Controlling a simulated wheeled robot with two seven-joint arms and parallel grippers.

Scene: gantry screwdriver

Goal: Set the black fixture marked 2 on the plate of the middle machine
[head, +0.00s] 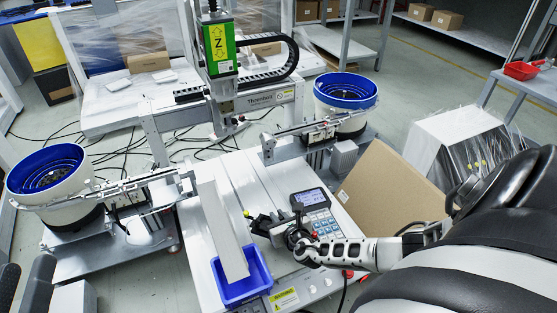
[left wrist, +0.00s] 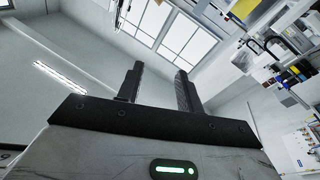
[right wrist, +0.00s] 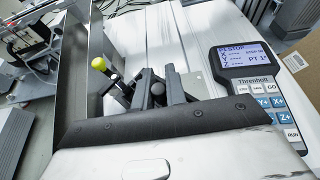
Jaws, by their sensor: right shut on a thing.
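The black fixture (head: 262,223) is in my right gripper (head: 280,228), above the white grooved plate of the machine (head: 240,172), near the keypad. A yellow ball tops its lever; the ball also shows in the right wrist view (right wrist: 99,64). There the two fingers of my right gripper (right wrist: 160,84) are close together around a dark part of the fixture and hide much of it. I cannot read a number on it, nor tell whether it touches the plate.
A keypad with a screen (head: 315,210) lies right of the fixture. A grey sloping chute (head: 222,228) and blue bin (head: 243,291) stand left of it. A cardboard sheet (head: 390,190) leans right.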

